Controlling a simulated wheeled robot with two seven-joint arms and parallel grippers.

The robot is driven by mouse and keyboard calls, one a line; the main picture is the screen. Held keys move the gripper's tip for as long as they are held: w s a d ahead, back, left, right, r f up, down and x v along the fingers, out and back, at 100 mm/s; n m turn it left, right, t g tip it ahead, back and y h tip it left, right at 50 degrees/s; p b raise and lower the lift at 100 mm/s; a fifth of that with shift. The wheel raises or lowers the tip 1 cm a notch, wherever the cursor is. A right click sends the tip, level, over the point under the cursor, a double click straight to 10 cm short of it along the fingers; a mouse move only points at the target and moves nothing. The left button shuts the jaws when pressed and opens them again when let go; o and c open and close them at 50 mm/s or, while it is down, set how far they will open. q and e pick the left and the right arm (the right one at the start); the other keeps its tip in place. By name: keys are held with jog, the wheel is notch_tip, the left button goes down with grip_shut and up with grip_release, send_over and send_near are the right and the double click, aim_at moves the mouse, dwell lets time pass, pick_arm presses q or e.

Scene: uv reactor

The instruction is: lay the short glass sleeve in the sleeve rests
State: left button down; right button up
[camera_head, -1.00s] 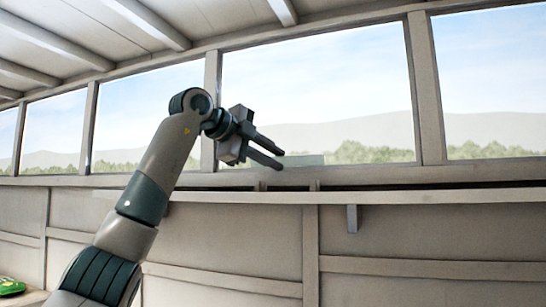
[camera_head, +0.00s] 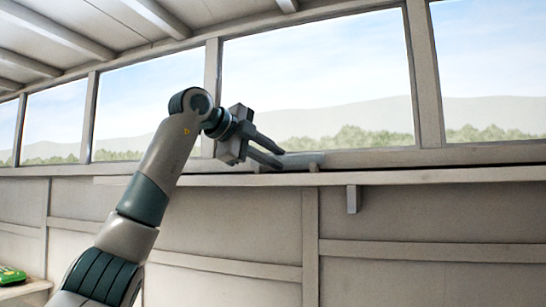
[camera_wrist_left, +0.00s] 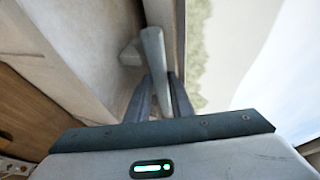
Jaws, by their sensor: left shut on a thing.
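The short glass sleeve (camera_head: 304,158), a pale grey-green tube, lies level at the fingertips of my left gripper (camera_head: 282,159), which is shut on it. In the left wrist view the sleeve (camera_wrist_left: 153,48) runs out from between the two fingers (camera_wrist_left: 161,80). The sleeve rests look like small upright pieces on the wall shelf; one (camera_head: 314,167) shows just below the sleeve's right part. A pale block beside the sleeve (camera_wrist_left: 130,53) in the wrist view may be a rest. I cannot tell whether the sleeve touches the rests. My right gripper is out of view.
The narrow shelf (camera_head: 400,178) runs along the wall under the windows, with a bracket (camera_head: 353,198) beneath it. A window post (camera_head: 213,75) stands behind my left wrist. A green object (camera_head: 12,275) lies on a surface at the lower left.

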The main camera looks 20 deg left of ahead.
pick_arm(q)
jog(key=shift+f+b, duration=0.3)
jog(key=shift+f, duration=0.05)
jog(key=c, duration=1.7)
grip_release()
jog(key=shift+c, duration=0.2)
jog(key=shift+o, duration=1.3)
jog(key=shift+w, duration=0.1)
jog(key=shift+f, duration=0.1)
